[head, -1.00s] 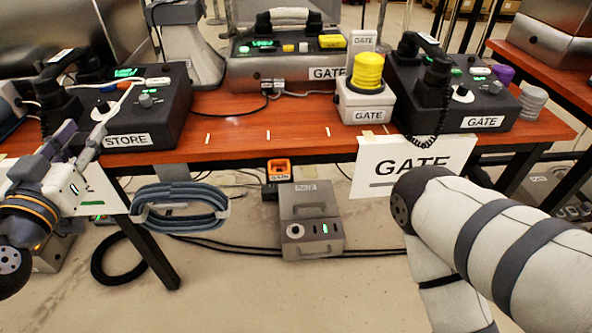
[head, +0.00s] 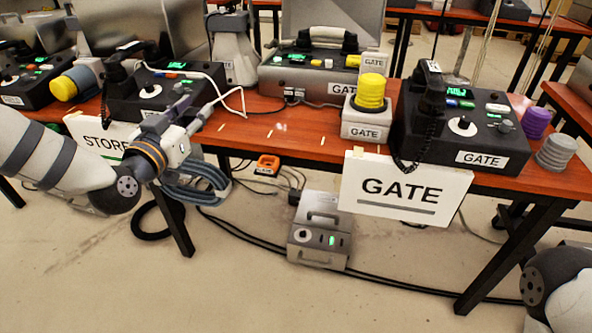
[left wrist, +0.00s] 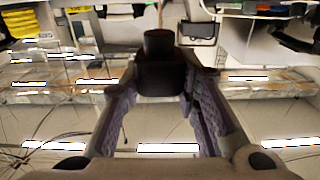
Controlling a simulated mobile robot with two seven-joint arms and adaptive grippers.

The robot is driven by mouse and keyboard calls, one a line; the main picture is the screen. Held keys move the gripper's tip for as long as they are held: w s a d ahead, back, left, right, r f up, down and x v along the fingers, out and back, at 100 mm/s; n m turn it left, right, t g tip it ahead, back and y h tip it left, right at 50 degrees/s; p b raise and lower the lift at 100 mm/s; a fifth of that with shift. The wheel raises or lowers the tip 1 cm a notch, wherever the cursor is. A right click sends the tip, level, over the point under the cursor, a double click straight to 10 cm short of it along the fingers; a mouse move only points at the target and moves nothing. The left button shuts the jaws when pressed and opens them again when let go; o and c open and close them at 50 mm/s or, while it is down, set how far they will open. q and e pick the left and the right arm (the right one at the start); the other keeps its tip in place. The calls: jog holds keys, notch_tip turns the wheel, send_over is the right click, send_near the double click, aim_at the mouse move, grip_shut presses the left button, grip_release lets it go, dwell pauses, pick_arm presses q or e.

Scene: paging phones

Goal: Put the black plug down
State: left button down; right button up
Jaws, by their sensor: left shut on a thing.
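The black plug (left wrist: 160,68) is between the purple-padded fingers of my left gripper (left wrist: 158,95) in the left wrist view, near their tips. In the head view my left gripper (head: 196,109) is at the front edge of the wooden table (head: 255,125), in front of the STORE phone (head: 150,92). I cannot make out the plug there. The fingers are closed on the plug. My right gripper is not in view; only part of my right arm shows at the lower right.
The GATE phone (head: 462,125) and a white block with a yellow stack (head: 371,92) stand further right. A GATE sign (head: 404,188) hangs at the front edge. Under the table are a grey case (head: 320,240), an orange-topped box (head: 268,163) and cables. The tabletop between the phones is mostly clear.

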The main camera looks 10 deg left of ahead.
pick_arm(q)
jog(key=shift+w+d+f, duration=0.1)
jog(key=shift+d, duration=0.15)
jog(key=w+d+f+b, duration=0.1)
jog(key=w+d+f, duration=0.1)
jog(key=d+f, duration=0.1)
jog(key=w+d+f+b, duration=0.1)
jog(key=w+d+f, duration=0.2)
jog(key=d, duration=0.1)
jog(key=w+d+f+b, duration=0.1)
jog(key=w+d+f, duration=0.1)
jog(key=d+f, duration=0.1)
jog(key=shift+w+d+f, duration=0.3)
jog(key=shift+d+f, duration=0.05)
jog(key=shift+d, duration=0.05)
jog(key=f, duration=0.1)
jog(key=f+b, duration=0.1)
jog(key=f, duration=0.1)
jog(key=shift+w+d, duration=0.1)
jog(key=shift+d, duration=0.1)
jog(key=shift+f, duration=0.4)
jog(key=c, duration=1.2)
grip_release()
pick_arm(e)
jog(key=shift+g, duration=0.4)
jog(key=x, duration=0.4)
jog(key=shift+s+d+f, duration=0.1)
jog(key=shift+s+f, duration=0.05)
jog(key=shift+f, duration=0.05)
